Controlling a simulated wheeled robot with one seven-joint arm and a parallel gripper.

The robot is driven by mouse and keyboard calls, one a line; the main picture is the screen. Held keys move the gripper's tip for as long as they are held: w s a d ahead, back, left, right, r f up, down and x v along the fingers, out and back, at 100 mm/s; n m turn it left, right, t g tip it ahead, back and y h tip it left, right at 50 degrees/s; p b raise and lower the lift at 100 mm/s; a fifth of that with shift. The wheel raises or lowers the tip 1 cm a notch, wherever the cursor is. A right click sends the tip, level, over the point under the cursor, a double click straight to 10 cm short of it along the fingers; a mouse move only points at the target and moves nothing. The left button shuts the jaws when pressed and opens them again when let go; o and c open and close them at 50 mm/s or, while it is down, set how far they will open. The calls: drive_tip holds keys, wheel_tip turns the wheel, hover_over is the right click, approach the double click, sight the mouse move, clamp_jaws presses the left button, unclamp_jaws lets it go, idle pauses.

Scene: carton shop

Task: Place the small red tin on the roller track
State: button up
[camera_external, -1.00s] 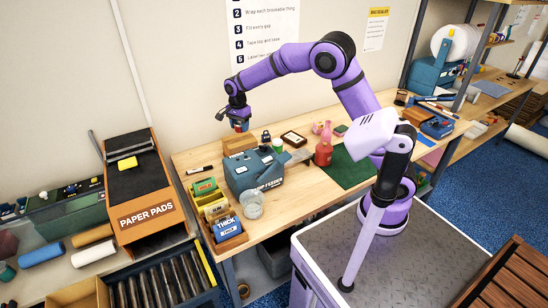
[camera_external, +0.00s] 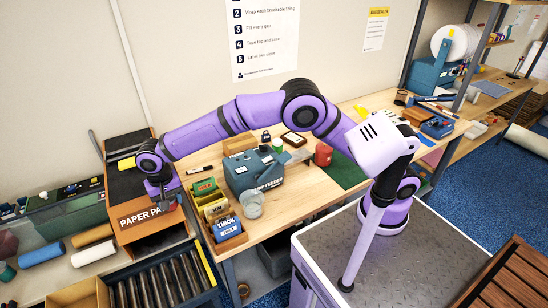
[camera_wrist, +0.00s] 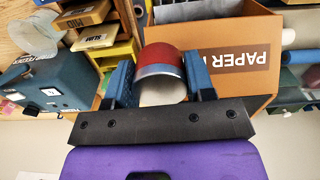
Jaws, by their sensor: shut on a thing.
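The small red tin (camera_wrist: 165,60) sits between the two blue fingers of my gripper (camera_wrist: 160,82) in the wrist view. It has a red side and a silvery band. In the external view my gripper (camera_external: 165,204) hangs in front of the paper pads box, and I cannot make out the tin there. The roller track (camera_external: 158,284), a row of dark rollers, lies lower in that view, below and apart from my gripper. The track is not clearly visible in the wrist view.
The orange paper pads box (camera_external: 140,228) stands right behind my gripper. A yellow strip (camera_external: 205,262) edges the track's right side. Trays of small boxes (camera_external: 228,226) and a blue-grey dispenser (camera_external: 252,172) stand on the bench to the right. The visible rollers look clear.

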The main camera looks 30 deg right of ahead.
drive_tip(key=n, duration=0.2)
hover_over(190, 283)
wheel_tip(190, 283, down, 38)
drive_tip(key=shift+d+r, duration=0.1)
drive_tip(key=shift+r, duration=0.1)
drive_tip(key=shift+f, duration=0.15)
drive_tip(key=o, duration=0.9)
wheel_tip(190, 283, up, 12)
drive_tip(key=shift+r, duration=0.2)
